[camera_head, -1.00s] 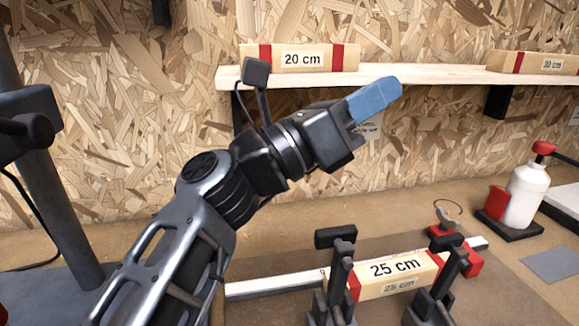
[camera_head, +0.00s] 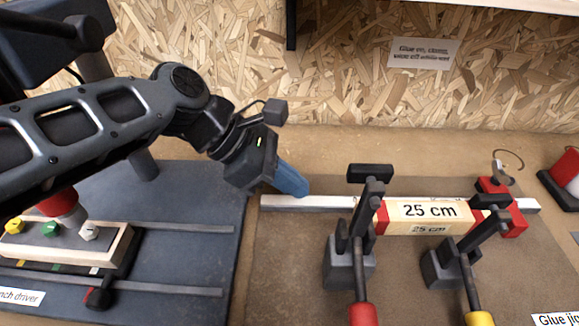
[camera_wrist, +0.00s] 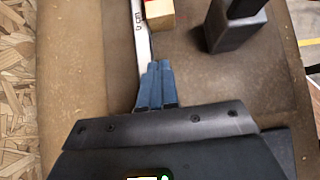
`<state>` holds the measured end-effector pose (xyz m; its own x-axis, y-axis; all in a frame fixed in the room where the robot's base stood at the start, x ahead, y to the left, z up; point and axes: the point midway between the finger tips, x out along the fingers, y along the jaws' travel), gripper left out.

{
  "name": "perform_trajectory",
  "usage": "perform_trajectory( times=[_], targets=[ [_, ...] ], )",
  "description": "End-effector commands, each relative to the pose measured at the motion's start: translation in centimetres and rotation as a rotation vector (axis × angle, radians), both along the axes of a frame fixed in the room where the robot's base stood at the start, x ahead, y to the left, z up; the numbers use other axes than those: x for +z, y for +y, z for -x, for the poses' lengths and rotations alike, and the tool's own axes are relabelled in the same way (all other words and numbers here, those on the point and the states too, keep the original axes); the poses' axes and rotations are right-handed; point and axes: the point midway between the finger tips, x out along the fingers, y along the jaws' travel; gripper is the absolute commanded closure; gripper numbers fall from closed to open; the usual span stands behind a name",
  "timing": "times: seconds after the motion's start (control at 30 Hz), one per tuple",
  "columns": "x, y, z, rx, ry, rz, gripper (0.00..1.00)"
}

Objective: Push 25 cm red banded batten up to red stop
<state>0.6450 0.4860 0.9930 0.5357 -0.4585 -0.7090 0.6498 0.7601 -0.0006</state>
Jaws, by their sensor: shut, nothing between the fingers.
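The 25 cm batten (camera_head: 424,211) with red bands lies along the white rail (camera_head: 320,202) of the jig, behind two toggle clamps. Its right end is close to the red stop (camera_head: 514,220); a clamp partly hides whether they touch. My gripper (camera_head: 303,190), with blue fingers, is shut and empty, at the left part of the rail and left of the batten, apart from it. In the wrist view my gripper (camera_wrist: 158,68) points along the rail (camera_wrist: 142,45); the batten's near end (camera_wrist: 160,17) is ahead, with a gap between.
A black toggle clamp with a red handle (camera_head: 362,314) and one with a yellow handle (camera_head: 479,318) stand in front of the batten. A bench driver board with coloured knobs (camera_head: 52,229) is at left. The chipboard wall (camera_head: 360,90) is behind.

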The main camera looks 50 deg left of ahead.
Motion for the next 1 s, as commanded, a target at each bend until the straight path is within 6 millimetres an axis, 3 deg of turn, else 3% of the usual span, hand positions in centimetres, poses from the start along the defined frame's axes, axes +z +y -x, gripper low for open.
perform_trajectory(
  times=[0.27, 0.6, 1.0],
  targets=[
    [-3.7, -2.7, -3.1, -0.001, 0.000, 0.004, 1.00],
    [-3.8, -5.1, -5.9, -0.001, -0.002, 0.001, 1.00],
    [-4.0, -5.3, -6.2, 0.000, -0.002, 0.002, 1.00]
  ],
)
